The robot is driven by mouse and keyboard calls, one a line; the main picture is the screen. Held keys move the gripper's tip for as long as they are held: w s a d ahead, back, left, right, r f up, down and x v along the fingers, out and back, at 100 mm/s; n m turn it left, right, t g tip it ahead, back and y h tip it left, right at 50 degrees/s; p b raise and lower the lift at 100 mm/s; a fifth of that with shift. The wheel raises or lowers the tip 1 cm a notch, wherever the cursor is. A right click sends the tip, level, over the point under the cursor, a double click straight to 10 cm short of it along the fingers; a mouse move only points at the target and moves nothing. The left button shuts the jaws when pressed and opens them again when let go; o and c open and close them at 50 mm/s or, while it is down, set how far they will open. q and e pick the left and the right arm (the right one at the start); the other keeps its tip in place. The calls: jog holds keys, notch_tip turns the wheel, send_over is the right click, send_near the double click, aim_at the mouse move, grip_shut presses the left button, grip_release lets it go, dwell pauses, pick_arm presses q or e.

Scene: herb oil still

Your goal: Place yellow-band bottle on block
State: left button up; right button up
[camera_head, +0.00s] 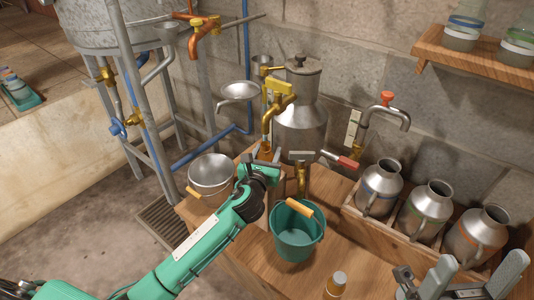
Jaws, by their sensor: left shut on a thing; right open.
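My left gripper (264,158), at the end of the green arm, is under the brass tap with the yellow handle (278,88). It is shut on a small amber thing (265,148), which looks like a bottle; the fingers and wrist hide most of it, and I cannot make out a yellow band. I cannot tell whether it rests on anything; no block can be clearly made out beneath it. Another small amber bottle (335,286) stands on the wooden bench at the bottom. My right gripper (452,282) is open and empty at the lower right, its grey fingers apart.
A green bucket (296,240) stands right of my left gripper, and a steel pot (210,176) left of it. The metal still (302,122) and a red-handled tap (343,161) are behind. Several metal jugs (425,207) stand in a wooden rack at right. A shelf (480,62) holds jars.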

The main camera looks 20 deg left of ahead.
pick_arm(q)
jog(key=o, duration=1.1)
jog(key=shift+f, duration=0.1)
